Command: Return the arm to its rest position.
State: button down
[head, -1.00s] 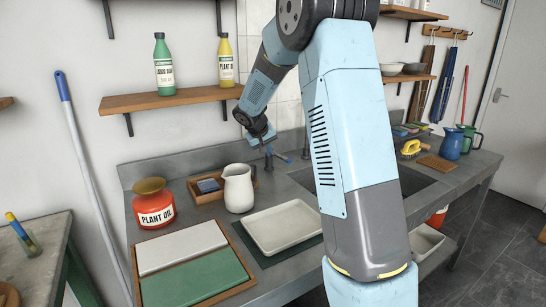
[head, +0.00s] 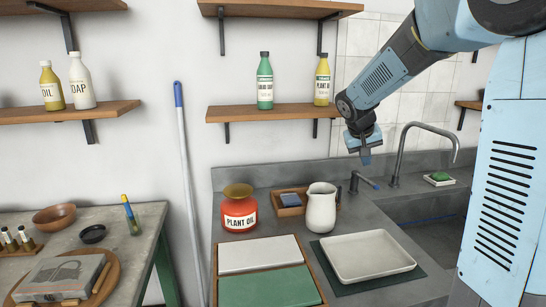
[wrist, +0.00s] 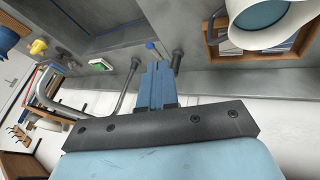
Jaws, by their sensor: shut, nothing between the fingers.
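My gripper (head: 365,155) hangs in the air in the head view, in front of the tiled wall, above and right of the white jug. Its blue fingers also show in the wrist view (wrist: 156,85), side by side and shut with nothing between them. My arm, light blue and grey, comes in from the upper right and bends down toward the gripper. The gripper touches nothing that I can see.
Below are a white jug (head: 321,209), a red plant oil jar (head: 238,213), an empty cream tray (head: 367,257) and a small tap (head: 363,183). A tall faucet (head: 402,150) rises at the sink. A shelf (head: 270,113) holds two bottles. A pole (head: 188,190) leans on the wall.

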jog(key=s+a+r+y, duration=0.1)
jog(key=s+a+y, duration=0.1)
jog(key=s, duration=1.4)
jog(key=s+a+r+t+y, duration=0.1)
jog(key=s+a+y, duration=0.1)
jog(key=s, duration=1.4)
jog(key=shift+a+r+n, duration=0.25)
jog(key=shift+a+n, duration=0.05)
jog(key=shift+a, duration=0.1)
